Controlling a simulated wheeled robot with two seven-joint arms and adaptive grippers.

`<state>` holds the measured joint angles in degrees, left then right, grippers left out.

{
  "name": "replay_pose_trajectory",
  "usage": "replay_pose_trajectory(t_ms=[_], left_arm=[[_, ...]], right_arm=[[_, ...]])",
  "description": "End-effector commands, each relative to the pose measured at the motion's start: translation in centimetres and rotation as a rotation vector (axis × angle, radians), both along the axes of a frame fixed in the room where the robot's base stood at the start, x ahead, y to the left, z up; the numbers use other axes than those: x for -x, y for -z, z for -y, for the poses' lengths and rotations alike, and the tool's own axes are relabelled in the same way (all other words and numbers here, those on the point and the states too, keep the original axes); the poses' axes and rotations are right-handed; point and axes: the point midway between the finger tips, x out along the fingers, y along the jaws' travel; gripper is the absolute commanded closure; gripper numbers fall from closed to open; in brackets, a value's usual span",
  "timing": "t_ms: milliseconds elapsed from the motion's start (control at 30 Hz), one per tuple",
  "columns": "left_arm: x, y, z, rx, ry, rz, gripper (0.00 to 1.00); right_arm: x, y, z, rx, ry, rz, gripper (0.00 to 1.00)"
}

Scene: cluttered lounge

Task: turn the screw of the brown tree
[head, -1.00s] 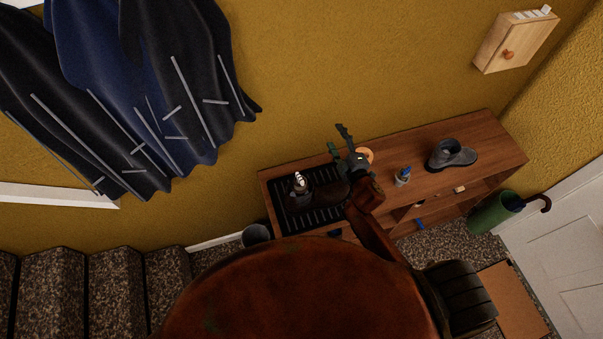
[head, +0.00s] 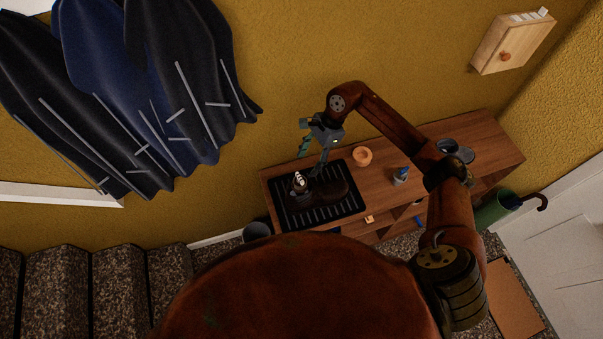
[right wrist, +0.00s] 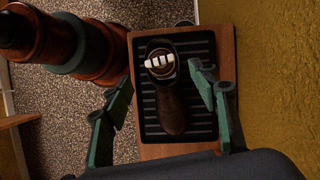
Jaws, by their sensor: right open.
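A dark brown boot (head: 330,190) lies on a black ribbed tray (head: 290,220) at the left end of the wooden bench. A pale, segmented piece (head: 298,182) sits in the boot's opening and also shows in the right wrist view (right wrist: 160,63). I cannot make out a separate screw or the tree's brown body. My right gripper (head: 312,162) hangs above the boot with its green fingers pointing down. In the right wrist view its open fingers (right wrist: 160,75) stand apart on either side of the boot, with nothing between them held. My left gripper is not in view.
On the bench (head: 490,140) stand an orange round dish (head: 362,155), a small blue-topped container (head: 401,175) and a grey boot (head: 462,153), partly behind my right arm. Coats (head: 170,90) hang at left. A wooden wall box (head: 512,42) is at upper right.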

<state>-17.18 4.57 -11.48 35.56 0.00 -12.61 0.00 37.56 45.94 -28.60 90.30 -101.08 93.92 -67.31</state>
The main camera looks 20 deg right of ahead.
Motion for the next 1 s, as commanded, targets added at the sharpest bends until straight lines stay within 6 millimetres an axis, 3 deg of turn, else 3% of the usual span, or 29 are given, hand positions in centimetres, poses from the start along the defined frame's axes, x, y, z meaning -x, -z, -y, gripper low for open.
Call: replay_pose_trajectory(t_ms=[500, 867, 1000], left_arm=[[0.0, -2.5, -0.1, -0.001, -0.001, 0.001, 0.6], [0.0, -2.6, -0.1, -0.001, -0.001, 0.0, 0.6], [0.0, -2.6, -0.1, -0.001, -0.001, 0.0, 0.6]], right_arm=[[0.6, 6.2, -2.5, 0.002, -0.001, -0.004, 0.46], [0.7, 7.0, -2.8, 0.003, -0.002, -0.003, 0.46], [0.7, 7.0, -2.8, 0.003, -0.001, -0.002, 0.55]])
